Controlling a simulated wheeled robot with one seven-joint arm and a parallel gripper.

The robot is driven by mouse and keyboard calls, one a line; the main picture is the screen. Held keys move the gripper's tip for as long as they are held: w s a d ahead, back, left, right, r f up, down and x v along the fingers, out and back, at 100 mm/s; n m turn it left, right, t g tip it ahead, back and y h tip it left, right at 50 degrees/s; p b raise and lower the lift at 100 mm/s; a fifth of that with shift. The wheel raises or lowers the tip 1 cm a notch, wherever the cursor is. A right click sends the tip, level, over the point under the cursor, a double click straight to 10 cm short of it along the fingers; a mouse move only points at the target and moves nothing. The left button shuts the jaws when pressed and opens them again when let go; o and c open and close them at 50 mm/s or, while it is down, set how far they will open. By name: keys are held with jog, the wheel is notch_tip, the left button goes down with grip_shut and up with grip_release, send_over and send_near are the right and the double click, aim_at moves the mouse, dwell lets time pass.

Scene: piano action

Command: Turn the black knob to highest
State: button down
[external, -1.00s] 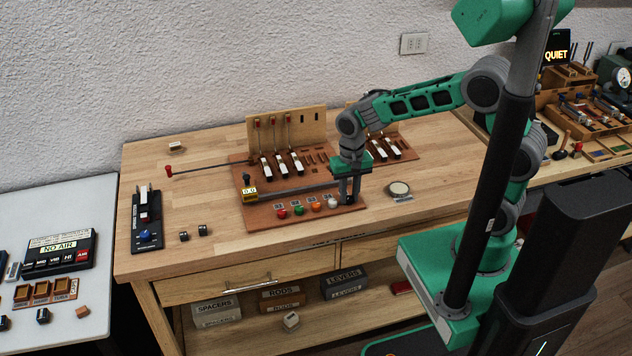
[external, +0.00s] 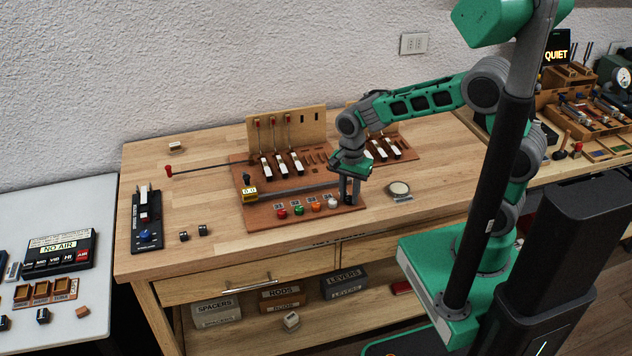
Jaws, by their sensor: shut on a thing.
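A row of small knobs stands along the front of the brown action board (external: 262,222): red (external: 282,212), green (external: 299,210), orange (external: 316,207) and white (external: 333,203). My gripper (external: 349,200) points straight down at the right end of this row. It is shut on the black knob, which is mostly hidden between the dark fingers, so its setting cannot be read. The green hand above the fingers sits at an angle to the board.
A small yellow display (external: 250,193) stands at the board's left end. White-topped levers (external: 282,164) and an upright wooden panel (external: 288,131) stand behind my gripper. A round dial (external: 399,188) lies to the right.

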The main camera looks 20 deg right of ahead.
aim_at(349, 197)
dwell(0.3)
jog(key=c, duration=1.2)
grip_release()
notch_tip(349, 197, up, 8)
jog(key=shift+f+b, duration=0.1)
jog(key=shift+b, duration=0.3)
